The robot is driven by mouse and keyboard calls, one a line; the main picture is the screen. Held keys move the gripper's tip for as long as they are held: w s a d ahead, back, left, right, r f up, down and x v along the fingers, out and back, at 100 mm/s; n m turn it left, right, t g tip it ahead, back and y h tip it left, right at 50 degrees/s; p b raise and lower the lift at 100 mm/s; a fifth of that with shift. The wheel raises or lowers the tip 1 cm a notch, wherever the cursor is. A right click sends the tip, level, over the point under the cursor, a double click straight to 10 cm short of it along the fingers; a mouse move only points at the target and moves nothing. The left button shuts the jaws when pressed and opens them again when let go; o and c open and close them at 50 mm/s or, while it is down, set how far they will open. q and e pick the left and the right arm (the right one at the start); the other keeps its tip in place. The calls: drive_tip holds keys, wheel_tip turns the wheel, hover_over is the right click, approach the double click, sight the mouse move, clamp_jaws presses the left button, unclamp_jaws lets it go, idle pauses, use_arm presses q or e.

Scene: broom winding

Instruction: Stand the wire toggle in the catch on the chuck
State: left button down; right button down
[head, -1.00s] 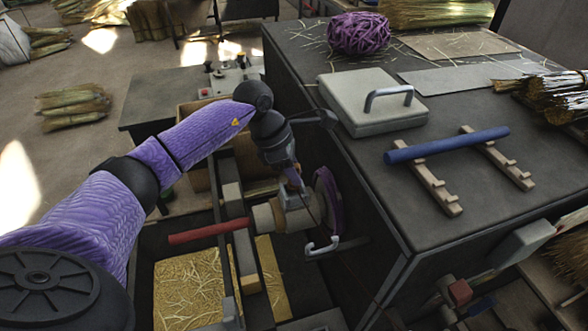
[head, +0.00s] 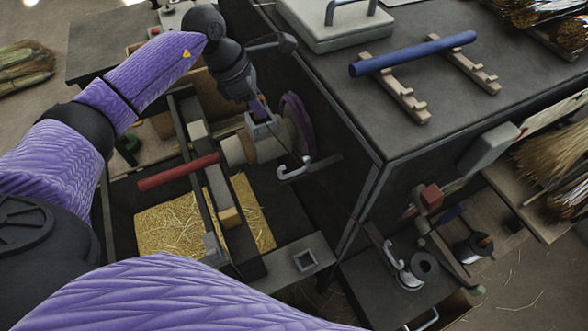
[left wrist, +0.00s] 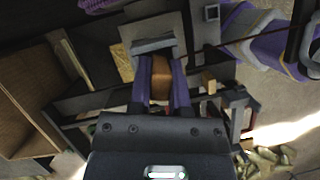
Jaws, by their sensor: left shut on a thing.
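My left gripper (head: 264,128) is at the chuck (head: 238,150), a pale round part beside a purple ring (head: 297,122) on the bench side. In the left wrist view its two purple fingers (left wrist: 161,92) are closed around a brown piece (left wrist: 161,72), which I take for the wire toggle. A grey block (left wrist: 152,46) lies just beyond the piece. In the head view the toggle is hidden by the gripper. A thin dark wire (head: 290,148) runs from the gripper down to the right. I cannot make out the catch. My right gripper is not in view.
A red handle (head: 178,172) sticks out left of the chuck. A straw bin (head: 160,225) lies below. The bench top at right carries a blue rod (head: 415,53) on wooden racks. A purple arm of mine crosses the bottom.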

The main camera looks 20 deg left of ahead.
use_arm(q)
drive_tip(key=shift+f, duration=0.15)
drive_tip(key=shift+c, duration=2.4)
unclamp_jaws()
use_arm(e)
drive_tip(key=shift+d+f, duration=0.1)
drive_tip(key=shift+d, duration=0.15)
use_arm(q)
drive_tip(key=shift+a+r, duration=0.1)
drive_tip(key=shift+r, duration=0.25)
drive_tip(key=v, duration=0.9)
drive_tip(key=shift+s+a+r, duration=0.1)
